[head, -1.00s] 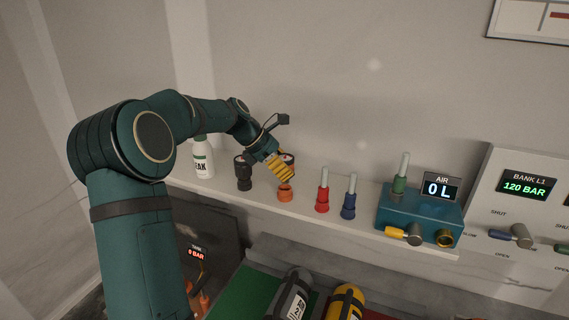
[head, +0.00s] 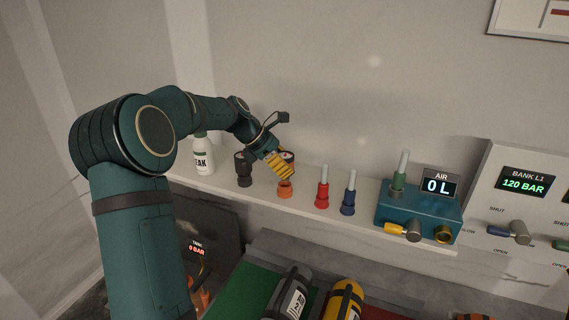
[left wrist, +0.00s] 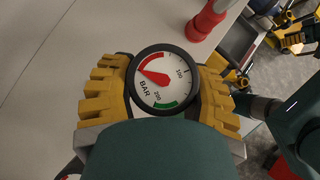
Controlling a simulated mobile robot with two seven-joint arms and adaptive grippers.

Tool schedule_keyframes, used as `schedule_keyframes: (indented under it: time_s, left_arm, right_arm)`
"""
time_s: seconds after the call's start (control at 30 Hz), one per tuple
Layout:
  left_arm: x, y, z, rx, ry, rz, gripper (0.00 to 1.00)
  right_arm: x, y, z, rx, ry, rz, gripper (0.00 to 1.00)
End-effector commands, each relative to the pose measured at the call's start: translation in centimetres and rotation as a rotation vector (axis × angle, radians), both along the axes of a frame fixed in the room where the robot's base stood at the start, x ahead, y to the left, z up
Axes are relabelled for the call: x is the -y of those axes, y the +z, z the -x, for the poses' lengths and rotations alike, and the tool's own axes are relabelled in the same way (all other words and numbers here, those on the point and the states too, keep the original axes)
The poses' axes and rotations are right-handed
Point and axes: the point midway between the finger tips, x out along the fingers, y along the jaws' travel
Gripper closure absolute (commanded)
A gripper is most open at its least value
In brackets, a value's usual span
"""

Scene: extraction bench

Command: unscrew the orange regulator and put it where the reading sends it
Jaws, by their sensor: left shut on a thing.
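The orange regulator (head: 285,189) stands on the white shelf, its orange lower part showing under my left gripper. My left gripper (head: 280,167) is shut on the regulator's upper part with its yellow fingers. In the left wrist view, the round gauge (left wrist: 165,80) sits between the yellow fingers. Its red needle points into the red arc; the green arc lies near 200. Whether the regulator's foot touches the shelf is hard to tell.
A black regulator (head: 243,170) stands left of it; red (head: 322,194) and blue (head: 348,200) fittings stand right. A white bottle (head: 203,157) and a teal box (head: 418,215) reading 0 L share the shelf. The bank panel (head: 525,205) reads 120 BAR. Grey and yellow cylinders lie below.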

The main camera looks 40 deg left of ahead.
Motion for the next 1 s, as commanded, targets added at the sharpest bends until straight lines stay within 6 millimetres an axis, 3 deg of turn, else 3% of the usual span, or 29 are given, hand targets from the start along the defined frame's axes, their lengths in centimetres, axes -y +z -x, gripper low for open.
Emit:
schedule_keyframes:
  time_s: [1.0]
  left_arm:
    - [-0.01, 0.01, 0.00, 0.001, 0.001, 0.001, 0.92]
  right_arm:
    - [0.00, 0.80, -0.01, 0.000, 0.000, 0.000, 0.19]
